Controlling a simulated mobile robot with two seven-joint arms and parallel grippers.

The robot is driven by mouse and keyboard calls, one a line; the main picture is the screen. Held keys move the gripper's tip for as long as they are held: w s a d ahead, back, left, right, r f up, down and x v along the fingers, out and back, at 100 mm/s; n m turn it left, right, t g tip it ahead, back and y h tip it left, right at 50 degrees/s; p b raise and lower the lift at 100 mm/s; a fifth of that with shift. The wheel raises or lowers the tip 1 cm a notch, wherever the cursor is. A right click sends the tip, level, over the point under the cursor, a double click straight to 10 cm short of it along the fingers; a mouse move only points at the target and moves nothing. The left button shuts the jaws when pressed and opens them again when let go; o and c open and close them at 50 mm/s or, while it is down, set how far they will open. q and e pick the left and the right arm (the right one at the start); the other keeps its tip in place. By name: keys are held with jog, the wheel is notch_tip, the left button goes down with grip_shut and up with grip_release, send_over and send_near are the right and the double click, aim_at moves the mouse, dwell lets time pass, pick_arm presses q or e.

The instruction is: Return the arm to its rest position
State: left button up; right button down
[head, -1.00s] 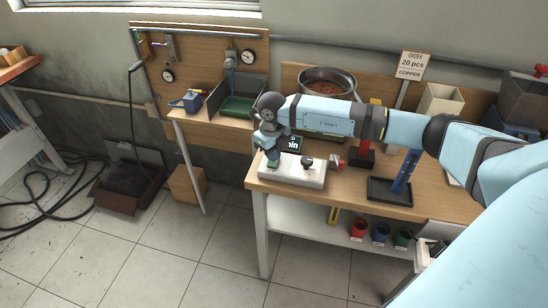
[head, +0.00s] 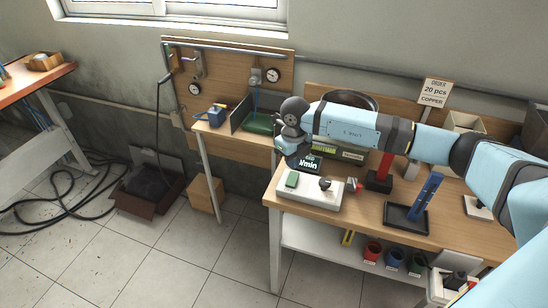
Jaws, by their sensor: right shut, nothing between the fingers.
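My right arm (head: 350,127) comes in from the right and reaches across above the workbench. Its gripper (head: 296,161) points down at the bench's left end, behind a white box with a green button (head: 292,179), a black knob and a red fitting on its right side. The fingers are small and dark here. They look closed and hold nothing that I can see. A dark display reading "l/min" (head: 309,164) shows right beside the fingers. My left gripper does not show.
The bench (head: 345,222) carries a black tray with a blue upright (head: 427,192), a red post (head: 385,168) and a green-lit scale (head: 345,152). A metal bowl (head: 350,100) stands partly behind my arm. Cups (head: 372,250) sit below. Floor at left front is clear.

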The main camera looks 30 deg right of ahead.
jog(key=s+a+f+y+p, duration=0.1)
jog(key=s+a+y, duration=0.2)
jog(key=a, duration=0.4)
jog(key=s+a+f+g+y, duration=0.1)
jog(key=s+a+y, duration=0.1)
jog(key=a+y, duration=0.3)
jog(key=s+a+f+y+p, duration=0.1)
jog(key=s+a+y, duration=0.15)
jog(key=a, duration=0.55)
jog(key=s+a+r+m+t+y+p, duration=0.1)
jog(key=s+a+r+m+t+y, duration=0.45)
jog(key=a+m+y, duration=0.2)
jog(key=s+d+f+m+t+h+p, duration=0.1)
jog(key=s+d+f+m+t+h, duration=0.2)
jog(key=m, duration=1.1)
jog(key=s+d+f+m+t+h+p, duration=0.2)
jog(key=s+d+f+m+t+h, duration=0.1)
jog(key=s+d+f+m+h, duration=0.4)
jog(key=s+f+m+h, duration=0.3)
jog(key=s+m+h, duration=0.1)
jog(key=m, duration=0.2)
jog(key=shift+d+f+m+h, duration=0.25)
jog(key=shift+m+h, duration=0.1)
jog(key=shift+h, duration=0.05)
jog(key=shift+t, duration=0.25)
